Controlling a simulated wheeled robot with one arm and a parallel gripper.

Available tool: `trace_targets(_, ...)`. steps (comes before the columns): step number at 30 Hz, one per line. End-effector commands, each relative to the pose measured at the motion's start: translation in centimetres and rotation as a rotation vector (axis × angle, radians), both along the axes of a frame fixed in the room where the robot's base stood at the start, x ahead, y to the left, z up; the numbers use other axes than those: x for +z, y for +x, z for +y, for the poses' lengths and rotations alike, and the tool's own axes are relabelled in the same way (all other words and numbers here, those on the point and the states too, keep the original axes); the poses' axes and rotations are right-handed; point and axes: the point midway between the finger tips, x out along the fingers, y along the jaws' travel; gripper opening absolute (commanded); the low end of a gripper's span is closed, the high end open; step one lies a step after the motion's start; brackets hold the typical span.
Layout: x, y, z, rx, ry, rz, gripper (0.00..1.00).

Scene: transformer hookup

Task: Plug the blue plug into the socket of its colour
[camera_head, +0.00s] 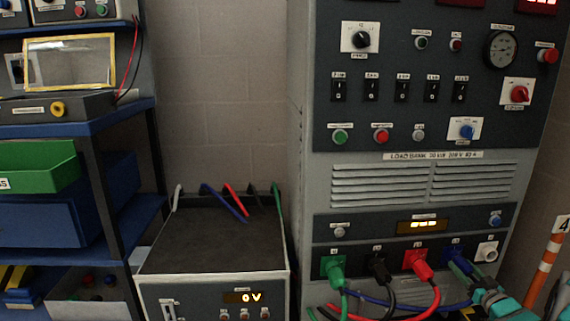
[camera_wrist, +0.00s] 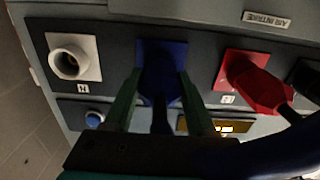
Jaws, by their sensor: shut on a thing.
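My gripper (camera_wrist: 160,92) is shut on the blue plug (camera_wrist: 160,100), with one green finger on each side of it. The plug points at the blue socket (camera_wrist: 152,50) and covers much of it. I cannot tell how deep the plug sits in the socket. In the head view the blue plug (camera_head: 457,263) is at the blue socket plate (camera_head: 452,246), on the lower right of the load bank, with my gripper (camera_head: 472,280) coming from the lower right.
Green (camera_head: 334,266), black (camera_head: 380,266) and red (camera_head: 420,268) plugs sit in sockets left of the blue one. A white socket (camera_head: 487,251) to its right is empty. Cables (camera_head: 372,301) hang below. A grey unit (camera_head: 215,255) stands at left, an orange-striped post (camera_head: 545,262) at right.

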Motion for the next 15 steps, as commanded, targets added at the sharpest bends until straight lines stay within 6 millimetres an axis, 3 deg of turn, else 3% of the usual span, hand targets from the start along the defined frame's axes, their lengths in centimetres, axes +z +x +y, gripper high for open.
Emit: trace_targets(15, 0.33, 0.02, -0.02, 0.000, 0.080, 0.005, 0.00)
